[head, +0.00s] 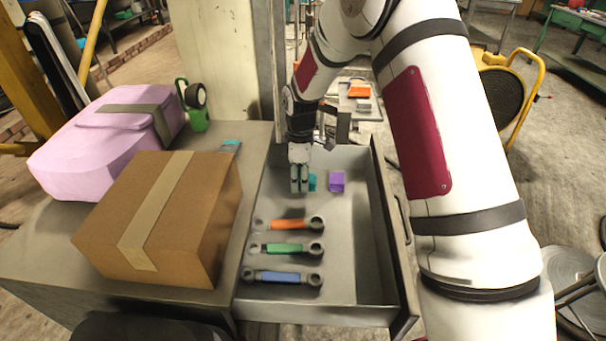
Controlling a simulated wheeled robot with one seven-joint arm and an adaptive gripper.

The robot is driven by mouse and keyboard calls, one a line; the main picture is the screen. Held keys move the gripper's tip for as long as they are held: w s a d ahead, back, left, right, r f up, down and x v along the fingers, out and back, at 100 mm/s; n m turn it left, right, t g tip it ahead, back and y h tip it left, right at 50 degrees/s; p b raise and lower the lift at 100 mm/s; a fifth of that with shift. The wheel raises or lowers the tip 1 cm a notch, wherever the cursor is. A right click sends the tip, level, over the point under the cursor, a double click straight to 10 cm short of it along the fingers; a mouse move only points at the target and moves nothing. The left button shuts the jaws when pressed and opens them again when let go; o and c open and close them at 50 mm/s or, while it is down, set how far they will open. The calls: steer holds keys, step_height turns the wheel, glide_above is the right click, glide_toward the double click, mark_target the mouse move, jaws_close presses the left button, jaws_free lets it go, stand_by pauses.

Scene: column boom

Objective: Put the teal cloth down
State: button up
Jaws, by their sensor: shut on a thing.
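My gripper (299,187) points down into the open drawer, near its far end, and is shut on the teal cloth (312,183). Only a small part of the cloth shows, at the right side of the fingers; the rest is hidden behind them. I cannot tell whether the cloth touches the drawer floor. The grey drawer (345,270) is pulled out, with its floor largely in view.
A purple block (337,182) lies just right of the cloth. Wrenches with orange (287,225), green (284,249) and blue (281,277) handles lie nearer in the drawer. On the worktop are a cardboard box (200,225), a pink bag (80,150) and a small teal item (230,146).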

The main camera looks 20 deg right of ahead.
steer(key=w, duration=0.2)
steer(key=w+d, duration=0.1)
steer(key=w, duration=0.1)
steer(key=w+d, duration=0.1)
steer(key=w, duration=0.1)
steer(key=shift+d+f, duration=0.15)
steer(key=shift+f, duration=1.9)
steer(key=shift+f, duration=0.1)
steer(key=o, duration=1)
steer(key=shift+o, duration=0.2)
